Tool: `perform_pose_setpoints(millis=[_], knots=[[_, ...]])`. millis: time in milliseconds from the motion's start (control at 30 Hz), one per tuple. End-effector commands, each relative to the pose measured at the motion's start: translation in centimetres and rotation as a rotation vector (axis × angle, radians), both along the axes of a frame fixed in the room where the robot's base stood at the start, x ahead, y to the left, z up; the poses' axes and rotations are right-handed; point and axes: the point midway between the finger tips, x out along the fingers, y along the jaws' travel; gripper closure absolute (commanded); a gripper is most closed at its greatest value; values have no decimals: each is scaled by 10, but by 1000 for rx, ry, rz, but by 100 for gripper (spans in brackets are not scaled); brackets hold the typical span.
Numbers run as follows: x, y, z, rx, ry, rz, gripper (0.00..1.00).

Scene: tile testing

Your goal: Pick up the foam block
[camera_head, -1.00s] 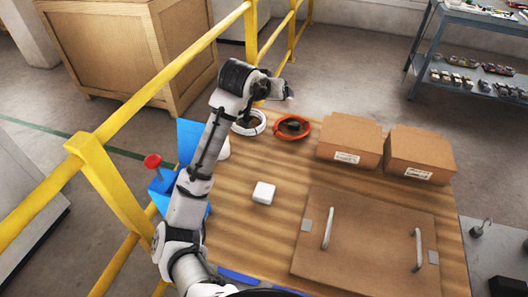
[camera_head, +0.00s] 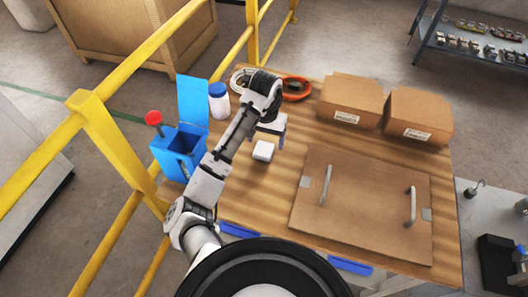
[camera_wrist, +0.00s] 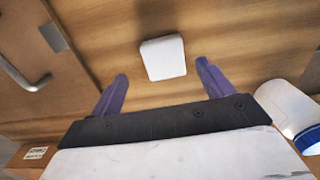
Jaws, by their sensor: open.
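The foam block is a small white block (camera_head: 264,151) lying on the wooden table (camera_head: 262,205). In the wrist view the white block (camera_wrist: 163,57) lies ahead of the fingertips, roughly midway between them sideways. My gripper (camera_head: 268,140) is above the table beside the block, on its far side in the head view. In the wrist view my gripper (camera_wrist: 161,70) shows two purple fingers spread wide with nothing between them. The block looks apart from both fingers; the exact height of the gripper above it is hard to tell.
A brown panel with two handles (camera_head: 362,205) lies right of the block. Two cardboard boxes (camera_head: 350,100) (camera_head: 418,117) stand at the back right. A white jar with a blue lid (camera_head: 219,101), a blue bin (camera_head: 180,150), an orange coil (camera_head: 297,88) and a yellow railing (camera_head: 110,180) are nearby.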

Motion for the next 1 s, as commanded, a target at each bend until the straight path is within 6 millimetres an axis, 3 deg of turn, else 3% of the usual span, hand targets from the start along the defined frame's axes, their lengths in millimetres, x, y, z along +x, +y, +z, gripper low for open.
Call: perform_pose_setpoints(millis=[167,500,733,1000], knots=[[0,1,-9,-1,0,0,20],[-2,7,-50,0,0,1,20],[-1,7,-54,1,-1,0,20],[-1,7,-54,0,-1,0,55]])
